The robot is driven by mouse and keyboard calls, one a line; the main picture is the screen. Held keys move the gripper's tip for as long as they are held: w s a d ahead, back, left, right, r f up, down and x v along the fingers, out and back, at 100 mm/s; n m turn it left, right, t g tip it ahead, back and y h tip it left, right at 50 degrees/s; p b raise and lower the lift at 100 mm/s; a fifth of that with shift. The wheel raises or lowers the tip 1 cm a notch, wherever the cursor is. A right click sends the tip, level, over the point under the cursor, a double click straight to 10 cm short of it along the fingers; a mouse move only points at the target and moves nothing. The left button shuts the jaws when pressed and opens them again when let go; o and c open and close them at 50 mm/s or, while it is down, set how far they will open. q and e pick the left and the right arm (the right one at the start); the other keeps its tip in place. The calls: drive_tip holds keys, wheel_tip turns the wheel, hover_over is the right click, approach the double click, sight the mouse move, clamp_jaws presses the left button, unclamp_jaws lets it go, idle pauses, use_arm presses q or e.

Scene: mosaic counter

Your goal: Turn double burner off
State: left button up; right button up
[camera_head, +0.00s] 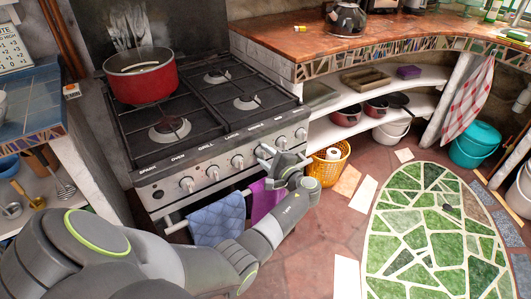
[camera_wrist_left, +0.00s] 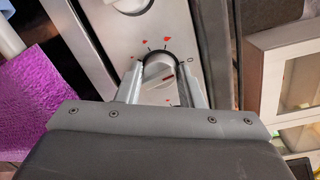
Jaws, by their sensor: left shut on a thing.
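The stove (camera_head: 222,135) stands at the left, with a row of knobs along its steel front panel. My left gripper (camera_head: 266,155) is at the front panel, right of the middle. In the left wrist view my left gripper (camera_wrist_left: 160,84) has its two fingers on either side of one round knob (camera_wrist_left: 160,68), shut on it. Red marks show on the panel around this knob. The gripper partly hides the knob in the head view. The knob's label is too small to read surely. No flame can be made out on the burners. My right gripper is not in view.
A red pot (camera_head: 142,76) sits on the back left burner. Blue (camera_head: 217,219) and purple (camera_head: 262,202) towels hang on the oven rail below the panel. A yellow basket (camera_head: 328,168) stands on the floor right of the stove. A green mosaic mat (camera_head: 430,235) lies at the right.

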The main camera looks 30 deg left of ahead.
use_arm(q)
drive_tip(key=shift+w+r+m+p, duration=0.15)
drive_tip(key=shift+m+p, duration=0.2)
drive_tip(key=shift+m, duration=0.45)
drive_tip(key=o, duration=1)
drive_tip(key=shift+c, duration=0.2)
drive_tip(key=shift+f, duration=0.2)
